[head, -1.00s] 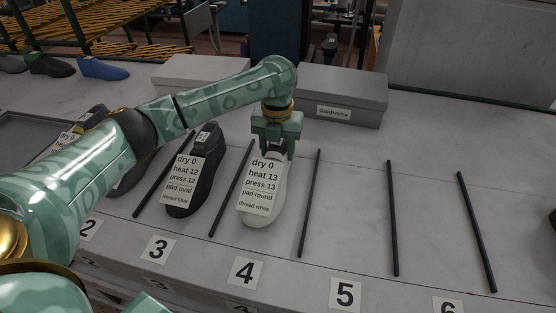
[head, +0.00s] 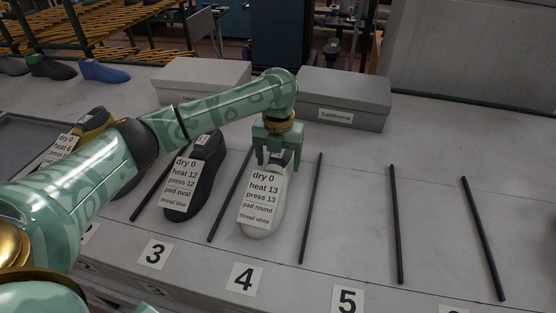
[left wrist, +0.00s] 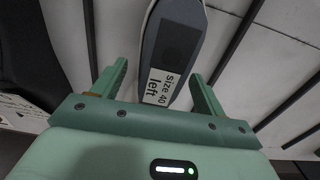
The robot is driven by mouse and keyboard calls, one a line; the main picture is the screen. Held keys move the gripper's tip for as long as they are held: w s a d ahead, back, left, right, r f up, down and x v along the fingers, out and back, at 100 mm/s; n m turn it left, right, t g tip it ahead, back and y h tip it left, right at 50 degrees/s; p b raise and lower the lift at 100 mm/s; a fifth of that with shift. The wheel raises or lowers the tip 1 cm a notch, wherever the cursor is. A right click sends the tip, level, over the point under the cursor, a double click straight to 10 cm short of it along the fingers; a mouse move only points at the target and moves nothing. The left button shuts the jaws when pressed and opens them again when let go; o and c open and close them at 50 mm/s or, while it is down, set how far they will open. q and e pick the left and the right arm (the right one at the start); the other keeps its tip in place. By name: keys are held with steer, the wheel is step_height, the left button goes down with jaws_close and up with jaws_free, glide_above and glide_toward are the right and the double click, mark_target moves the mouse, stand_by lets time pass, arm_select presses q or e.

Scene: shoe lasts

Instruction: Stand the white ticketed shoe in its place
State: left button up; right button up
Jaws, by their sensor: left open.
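The white ticketed shoe (head: 264,222) lies in the place numbered 4, between two black bars, with its ticket (head: 261,197) facing up. The ticket reads dry 0, heat 13, press 13, pad round, thread white. My left gripper (head: 275,160) is open over the far end of the shoe, and its fingers are apart from each other. In the left wrist view the shoe (left wrist: 172,45) shows a dark patch and a label reading "Size 40 left" between the open fingers. My right gripper is not in view.
A dark ticketed shoe (head: 207,172) lies in place 3, left of the white one. Black bars (head: 311,208) divide the places. Place 5 is empty. Grey boxes (head: 343,97) stand behind, one labelled Galdiveira. A grey tray (head: 27,128) is at the left.

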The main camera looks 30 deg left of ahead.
arm_select(q)
step_height(320, 180, up, 11)
steer(key=p, duration=0.4)
steer(key=shift+r+p, duration=0.15)
steer(key=shift+p, duration=0.15)
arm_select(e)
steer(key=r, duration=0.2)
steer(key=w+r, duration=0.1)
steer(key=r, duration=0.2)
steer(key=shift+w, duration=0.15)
arm_select(q)
step_height(320, 180, up, 4)
steer(key=p, duration=0.6)
steer(key=shift+r, duration=0.2)
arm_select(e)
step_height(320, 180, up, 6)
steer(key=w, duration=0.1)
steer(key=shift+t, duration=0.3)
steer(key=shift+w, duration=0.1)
